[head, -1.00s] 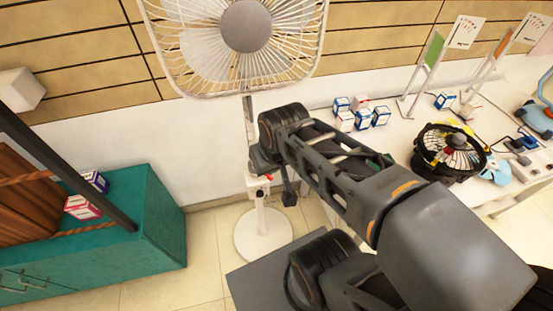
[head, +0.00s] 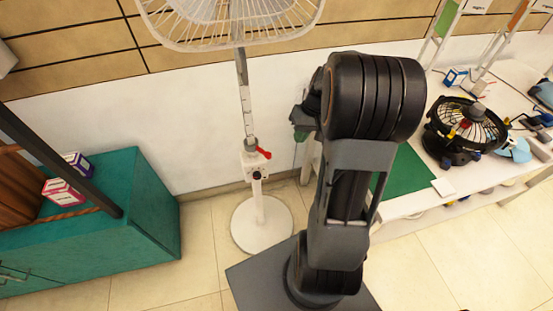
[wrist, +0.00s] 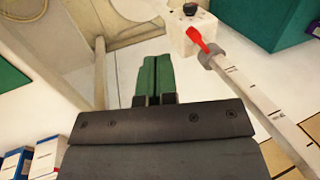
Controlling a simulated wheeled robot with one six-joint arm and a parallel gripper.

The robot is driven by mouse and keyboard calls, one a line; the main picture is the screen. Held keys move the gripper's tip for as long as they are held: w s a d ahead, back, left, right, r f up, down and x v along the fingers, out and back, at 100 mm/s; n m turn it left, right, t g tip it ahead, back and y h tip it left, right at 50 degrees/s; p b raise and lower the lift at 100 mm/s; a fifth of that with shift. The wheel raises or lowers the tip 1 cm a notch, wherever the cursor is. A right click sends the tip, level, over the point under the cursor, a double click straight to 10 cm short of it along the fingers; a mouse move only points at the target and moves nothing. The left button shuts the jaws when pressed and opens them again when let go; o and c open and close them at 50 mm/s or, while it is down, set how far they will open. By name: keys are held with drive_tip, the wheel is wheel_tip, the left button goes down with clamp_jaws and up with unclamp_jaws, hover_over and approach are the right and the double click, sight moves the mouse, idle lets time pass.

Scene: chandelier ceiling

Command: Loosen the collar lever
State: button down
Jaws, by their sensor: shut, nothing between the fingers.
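The white pedestal fan has a red collar lever (head: 263,153) on its pole, just above a white block with a dark knob (head: 257,175). The lever sticks out to the right of the grey collar (head: 250,144). In the wrist view the red lever (wrist: 196,39) shows right of my fingers, beside the grey collar (wrist: 212,57). My gripper (head: 301,136) is to the right of the lever, apart from it, partly hidden by my arm. In the wrist view my gripper's green fingers (wrist: 149,75) are together and empty.
The fan's round base (head: 262,225) stands on the tiled floor. A teal cabinet (head: 150,220) with small boxes is at left. At right, a white table holds a green mat (head: 408,172) and a small black fan (head: 467,125). The fan's caged head (head: 230,25) is above.

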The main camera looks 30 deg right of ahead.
sight(264, 152)
drive_tip(key=w+d+f+n+t+y+b, duration=0.1)
drive_tip(key=w+d+f+n+y, duration=0.1)
drive_tip(key=n, duration=0.5)
drive_tip(key=w+d+y, duration=0.1)
drive_tip(key=w+d, duration=0.1)
drive_tip(key=w, duration=0.1)
drive_tip(key=shift+w+d+n+t, duration=0.15)
drive_tip(key=shift+w+n+t, duration=0.15)
drive_tip(key=shift+w+n, duration=0.1)
drive_tip(key=shift+f, duration=0.1)
drive_tip(key=a+f, duration=0.7)
drive_tip(key=a, duration=0.2)
drive_tip(key=shift+a+f, duration=0.25)
drive_tip(key=shift+f, duration=0.15)
